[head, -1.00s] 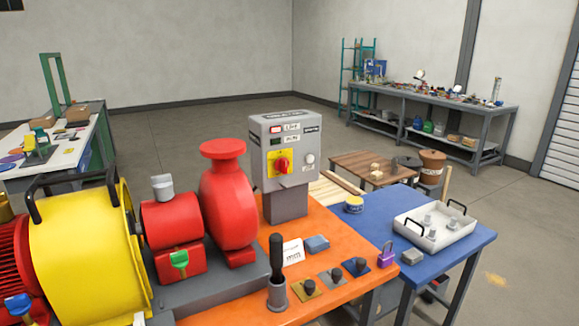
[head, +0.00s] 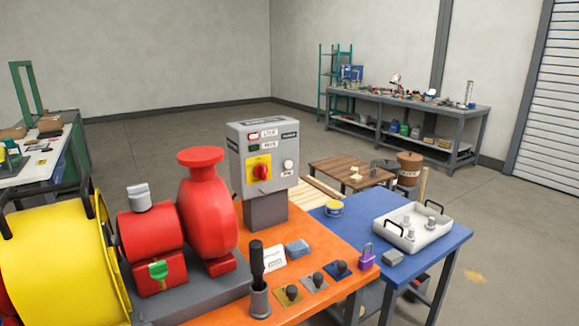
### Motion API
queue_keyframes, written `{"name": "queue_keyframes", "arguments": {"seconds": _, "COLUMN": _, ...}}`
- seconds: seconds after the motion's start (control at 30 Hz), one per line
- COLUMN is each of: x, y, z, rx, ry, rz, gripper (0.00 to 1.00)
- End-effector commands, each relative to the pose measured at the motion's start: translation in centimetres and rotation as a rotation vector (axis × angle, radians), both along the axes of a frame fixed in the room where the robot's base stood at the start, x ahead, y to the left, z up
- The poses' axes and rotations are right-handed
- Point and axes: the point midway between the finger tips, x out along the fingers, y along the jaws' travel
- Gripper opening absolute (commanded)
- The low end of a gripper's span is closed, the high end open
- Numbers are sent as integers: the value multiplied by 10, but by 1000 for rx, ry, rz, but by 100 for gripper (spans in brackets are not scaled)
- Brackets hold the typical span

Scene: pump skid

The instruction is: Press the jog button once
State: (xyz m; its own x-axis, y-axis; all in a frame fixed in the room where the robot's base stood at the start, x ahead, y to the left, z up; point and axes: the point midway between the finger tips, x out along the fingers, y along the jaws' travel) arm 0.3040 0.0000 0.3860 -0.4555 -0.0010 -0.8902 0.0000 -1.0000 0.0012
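A grey control box (head: 265,160) stands upright on a post at the back of the orange skid deck (head: 330,255). Its front carries a red rotary switch (head: 261,172) on a yellow plate. A red lamp and a dark lamp with labels sit above the switch. My gripper is not in view.
A red pump (head: 207,205) and yellow guard (head: 60,260) fill the left. A black-handled tool (head: 258,265) stands upright at the deck's front. A purple padlock (head: 367,256) lies near the deck's right edge. A blue table (head: 440,243) holds a white tray (head: 412,238). Open floor lies right.

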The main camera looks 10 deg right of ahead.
Motion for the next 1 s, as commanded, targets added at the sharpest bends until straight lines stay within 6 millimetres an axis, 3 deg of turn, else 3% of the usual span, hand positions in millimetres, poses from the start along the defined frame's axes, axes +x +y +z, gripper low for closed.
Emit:
{"name": "queue_keyframes", "arguments": {"seconds": 0.03, "x": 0, "y": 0, "z": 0, "rx": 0, "ry": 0, "rz": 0, "gripper": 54}}
{"name": "queue_keyframes", "arguments": {"seconds": 0.37, "x": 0, "y": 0, "z": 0, "rx": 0, "ry": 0, "rz": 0, "gripper": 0}}
{"name": "queue_keyframes", "arguments": {"seconds": 1.0, "x": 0, "y": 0, "z": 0, "rx": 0, "ry": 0, "rz": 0, "gripper": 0}}
